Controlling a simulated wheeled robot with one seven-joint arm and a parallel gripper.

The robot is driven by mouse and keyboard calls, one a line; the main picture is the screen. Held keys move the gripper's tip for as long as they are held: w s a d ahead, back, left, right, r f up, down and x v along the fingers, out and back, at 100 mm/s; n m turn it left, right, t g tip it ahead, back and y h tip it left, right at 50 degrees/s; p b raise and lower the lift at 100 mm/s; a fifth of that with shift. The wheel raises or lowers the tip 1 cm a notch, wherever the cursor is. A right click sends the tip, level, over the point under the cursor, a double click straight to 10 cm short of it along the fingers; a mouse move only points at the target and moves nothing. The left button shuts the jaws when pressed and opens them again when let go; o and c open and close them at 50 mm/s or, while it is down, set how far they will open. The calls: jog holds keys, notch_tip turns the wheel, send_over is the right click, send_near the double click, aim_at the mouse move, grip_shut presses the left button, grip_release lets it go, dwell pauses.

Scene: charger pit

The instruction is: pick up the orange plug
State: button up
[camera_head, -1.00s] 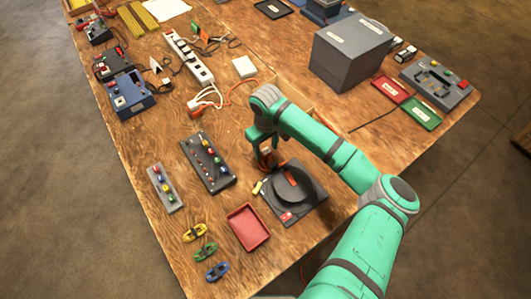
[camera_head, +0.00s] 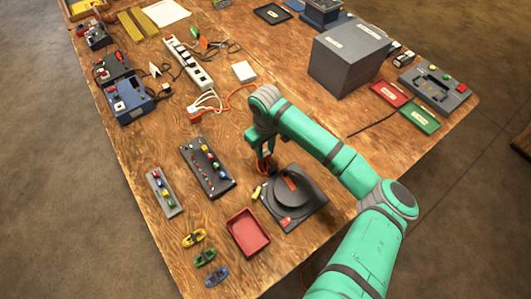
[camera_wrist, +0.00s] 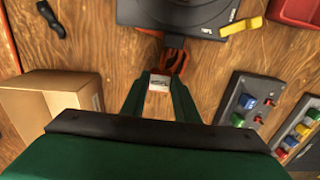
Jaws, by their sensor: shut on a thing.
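My gripper (camera_head: 264,165) points down beside the black round-topped unit (camera_head: 307,207), at its far-left edge. It is shut on the orange plug (camera_wrist: 175,59); the fingers hide most of the plug. In the wrist view a small white-and-grey face (camera_wrist: 159,83) shows between the fingers, with orange parts just beyond it. The black unit is at the top of the wrist view. An orange strip (camera_head: 290,184) shows on the round top in the head view. Whether the plug touches the table is hard to tell.
A red tray (camera_head: 247,232) and several small coloured clips lie at the near left. Two strips with coloured knobs (camera_head: 207,165) stand left of my gripper. A white power strip (camera_head: 187,62) is behind. A cardboard-coloured box (camera_wrist: 50,103) shows in the wrist view.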

jog(key=s+d+r, duration=0.2)
jog(key=s+r, duration=0.9)
jog(key=s, duration=0.2)
jog(key=shift+s+d, duration=0.35)
